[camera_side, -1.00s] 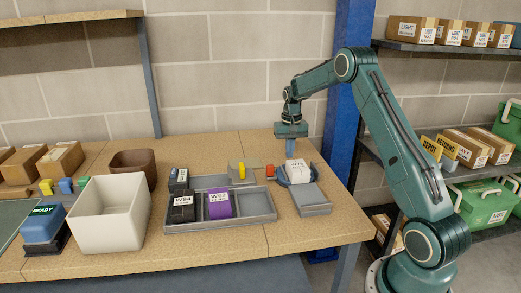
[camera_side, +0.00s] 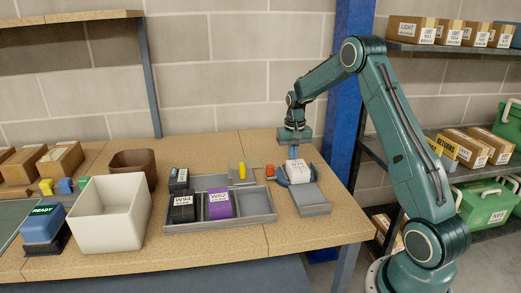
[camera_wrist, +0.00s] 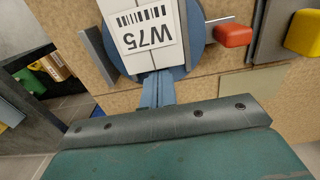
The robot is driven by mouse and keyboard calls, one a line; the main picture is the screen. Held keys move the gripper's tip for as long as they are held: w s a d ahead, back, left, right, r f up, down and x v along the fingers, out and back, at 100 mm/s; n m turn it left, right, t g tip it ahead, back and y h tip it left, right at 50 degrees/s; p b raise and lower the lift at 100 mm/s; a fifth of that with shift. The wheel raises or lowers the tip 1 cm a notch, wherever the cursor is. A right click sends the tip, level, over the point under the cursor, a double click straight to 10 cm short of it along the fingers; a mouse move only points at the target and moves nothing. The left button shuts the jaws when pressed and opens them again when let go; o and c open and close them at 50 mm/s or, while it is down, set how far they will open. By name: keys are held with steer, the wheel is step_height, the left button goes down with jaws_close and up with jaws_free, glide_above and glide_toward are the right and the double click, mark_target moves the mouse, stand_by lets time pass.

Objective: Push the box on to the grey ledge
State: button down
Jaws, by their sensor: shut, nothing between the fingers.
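The white box (camera_side: 299,172) labelled W75 sits on a round blue plate (camera_side: 284,180) near the right end of the bench. The grey ledge (camera_side: 314,203) lies just in front of the plate. My gripper (camera_side: 294,157) is shut and empty, pointing down at the back side of the box. In the wrist view the box (camera_wrist: 150,48) lies just beyond the fingertips (camera_wrist: 157,76), over the blue plate (camera_wrist: 196,30). I cannot tell whether the fingers touch it.
A red block (camera_side: 269,171) is left of the plate, with a yellow piece (camera_side: 242,171) on a grey base beyond it. A grey tray (camera_side: 255,211) holds black and purple boxes. A blue post (camera_side: 347,110) stands behind my arm.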

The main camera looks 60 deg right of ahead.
mark_target(299, 168)
steer(key=shift+s+a, duration=3.85)
steer(key=shift+s, duration=0.05)
steer(key=shift+w+d, duration=0.1)
steer(key=shift+w, duration=0.05)
steer(key=shift+w+d, duration=1.35)
steer(key=shift+d, duration=0.05)
step_height(299, 168, up, 10)
steer(key=shift+a, duration=0.1)
